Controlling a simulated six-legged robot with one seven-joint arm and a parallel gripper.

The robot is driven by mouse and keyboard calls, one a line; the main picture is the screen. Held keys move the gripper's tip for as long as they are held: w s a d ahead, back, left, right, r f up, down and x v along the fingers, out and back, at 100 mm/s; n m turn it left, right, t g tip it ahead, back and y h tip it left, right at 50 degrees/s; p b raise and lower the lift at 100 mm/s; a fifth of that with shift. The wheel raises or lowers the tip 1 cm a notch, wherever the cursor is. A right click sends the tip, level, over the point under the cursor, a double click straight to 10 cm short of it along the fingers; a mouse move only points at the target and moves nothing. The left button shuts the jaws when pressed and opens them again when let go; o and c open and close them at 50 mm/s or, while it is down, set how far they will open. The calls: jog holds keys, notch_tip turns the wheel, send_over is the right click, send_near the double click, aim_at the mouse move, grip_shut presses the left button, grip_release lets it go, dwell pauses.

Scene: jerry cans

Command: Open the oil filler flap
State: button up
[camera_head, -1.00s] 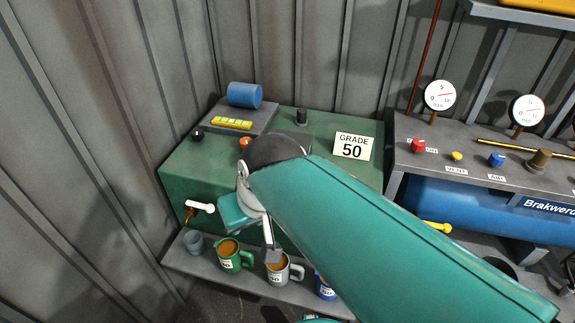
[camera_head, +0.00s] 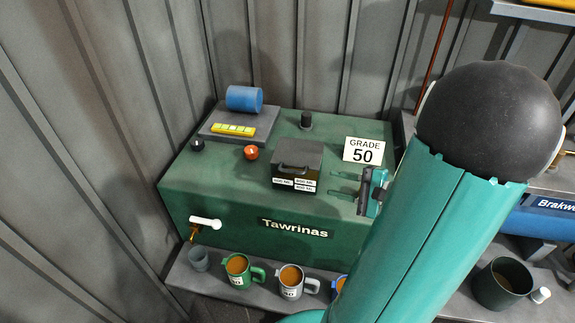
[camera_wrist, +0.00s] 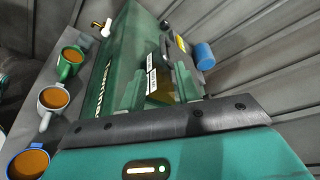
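A black box with a hinged-looking lid (camera_head: 300,153), which I take as the oil filler flap, sits on top of the green Tawrinas tank (camera_head: 225,175). Its lid lies down, with a handle-like lip at the front and small white labels below. The flap shows partly in the wrist view (camera_wrist: 182,55), beyond the fingers. My gripper (camera_head: 332,184) is just right of the box, apart from it, its two green fingers pointing left at it. The fingers are spread and empty; they also show in the wrist view (camera_wrist: 157,78).
Black (camera_head: 198,145) and orange (camera_head: 251,152) knobs, a blue cylinder (camera_head: 244,98) and a GRADE 50 sign (camera_head: 364,151) are on the tank. Several filled mugs, including a green one (camera_head: 238,270), stand on the shelf below. Free space lies above the tank.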

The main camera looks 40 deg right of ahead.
aim_at(300, 174)
jog(key=x, duration=1.3)
jog(key=shift+w+d, duration=0.3)
jog(key=shift+w, duration=0.05)
grip_shut()
